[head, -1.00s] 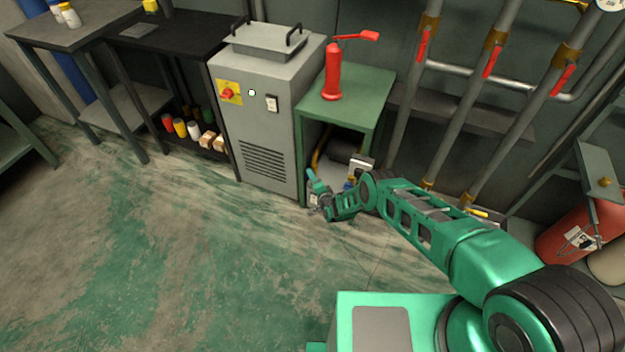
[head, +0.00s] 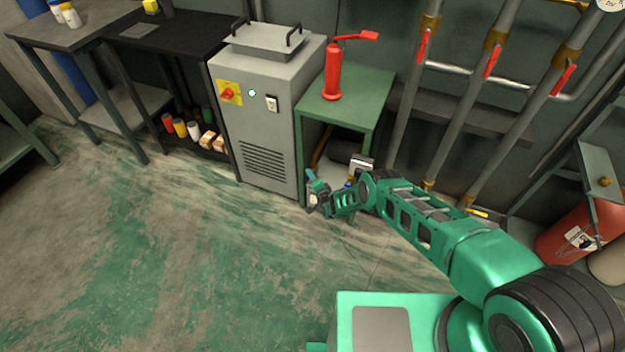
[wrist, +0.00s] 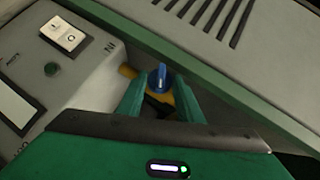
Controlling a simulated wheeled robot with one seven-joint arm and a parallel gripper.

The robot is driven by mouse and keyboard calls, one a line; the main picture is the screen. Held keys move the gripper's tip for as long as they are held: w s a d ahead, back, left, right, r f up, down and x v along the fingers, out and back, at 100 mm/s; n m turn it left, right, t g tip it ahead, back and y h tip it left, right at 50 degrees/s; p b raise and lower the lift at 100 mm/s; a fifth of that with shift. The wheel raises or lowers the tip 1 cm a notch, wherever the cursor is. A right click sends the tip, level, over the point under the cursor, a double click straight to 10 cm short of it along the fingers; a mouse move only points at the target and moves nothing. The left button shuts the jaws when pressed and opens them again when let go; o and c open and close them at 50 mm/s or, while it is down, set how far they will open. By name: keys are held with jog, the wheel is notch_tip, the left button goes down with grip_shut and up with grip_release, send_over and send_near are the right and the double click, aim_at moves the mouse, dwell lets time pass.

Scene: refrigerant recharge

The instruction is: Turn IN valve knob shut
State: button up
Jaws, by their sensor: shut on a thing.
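In the wrist view, a blue valve knob (wrist: 160,77) sits on a yellow fitting on the side of a grey unit, beside the raised mark "IN". My gripper (wrist: 160,95) has its two green fingers on either side of the knob and is shut on it; the exact contact is partly hidden. In the head view, my gripper (head: 313,190) is low at the front of the green table, near the grey cabinet's foot.
The grey cabinet (head: 262,120) with slots stands just left of my gripper. A green table (head: 350,98) carries a red hand pump (head: 333,80). Vertical pipes with red handles stand to the right, a red cylinder (head: 575,225) at far right. The floor at left is free.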

jog(key=shift+s+d+f+g, duration=0.1)
jog(key=shift+d+g, duration=0.05)
jog(key=shift+g, duration=0.15)
jog(key=o, duration=1)
